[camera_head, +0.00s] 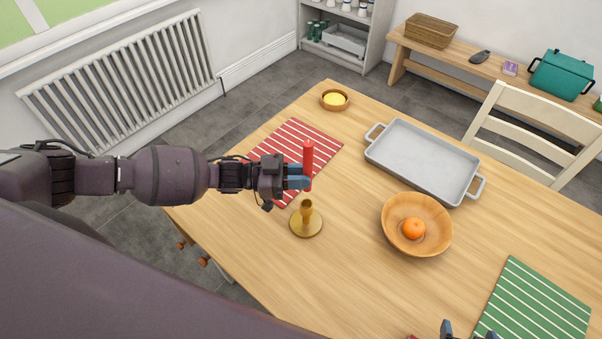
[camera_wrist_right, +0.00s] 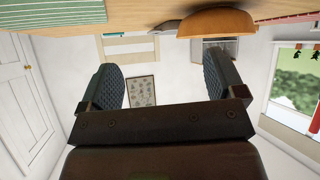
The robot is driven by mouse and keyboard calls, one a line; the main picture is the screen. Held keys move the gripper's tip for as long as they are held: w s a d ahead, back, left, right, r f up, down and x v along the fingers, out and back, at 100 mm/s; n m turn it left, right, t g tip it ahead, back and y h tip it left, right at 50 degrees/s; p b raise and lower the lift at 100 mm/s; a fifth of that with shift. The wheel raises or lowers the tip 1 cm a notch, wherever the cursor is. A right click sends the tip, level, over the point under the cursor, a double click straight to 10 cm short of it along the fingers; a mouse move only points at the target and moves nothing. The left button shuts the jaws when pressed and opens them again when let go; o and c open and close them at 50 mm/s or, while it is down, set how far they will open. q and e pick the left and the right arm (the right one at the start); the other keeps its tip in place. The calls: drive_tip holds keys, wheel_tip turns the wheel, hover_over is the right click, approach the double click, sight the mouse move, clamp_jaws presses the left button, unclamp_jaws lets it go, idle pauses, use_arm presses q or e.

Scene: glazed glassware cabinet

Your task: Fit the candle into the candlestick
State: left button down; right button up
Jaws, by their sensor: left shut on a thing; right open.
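In the head view, my left gripper (camera_head: 298,177) is shut on a red candle (camera_head: 308,155), which stands upright in the jaws. The brass-coloured candlestick (camera_head: 306,224) stands on the table just below and in front of the candle, with a round base and a narrow cup on top. The candle appears apart from the cup, above it in the picture; the exact gap is hard to tell. My right gripper (camera_head: 466,330) shows only partly at the bottom edge. In the right wrist view, the right gripper (camera_wrist_right: 170,85) is open and empty.
A red striped mat (camera_head: 290,140) lies behind the left gripper. A wooden bowl (camera_head: 440,240) with an orange (camera_head: 413,229), a grey tray (camera_head: 422,160), a small yellow-filled bowl (camera_head: 335,99) and a green striped mat (camera_head: 535,305) are on the table (camera_head: 345,270). The front middle is clear.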

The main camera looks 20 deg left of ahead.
use_arm(q)
drive_tip(key=shift+f, duration=0.1)
drive_tip(key=shift+f+b, duration=1.35)
drive_tip(key=shift+f, duration=0.3)
use_arm(e)
drive_tip(key=shift+x, duration=0.8)
use_arm(q)
drive_tip(key=shift+f+b, duration=0.85)
drive_tip(key=shift+f, duration=0.25)
use_arm(e)
drive_tip(key=shift+w+a+f+t, duration=0.1)
drive_tip(key=shift+w+f+t, duration=0.2)
drive_tip(key=shift+f, duration=0.4)
use_arm(q)
drive_tip(key=shift+f, duration=0.1)
use_arm(e)
drive_tip(key=shift+w+r, duration=0.3)
drive_tip(key=shift+r, duration=0.05)
drive_tip(key=shift+s+f, duration=0.1)
drive_tip(key=shift+s+f, duration=0.4)
drive_tip(key=shift+s, duration=0.1)
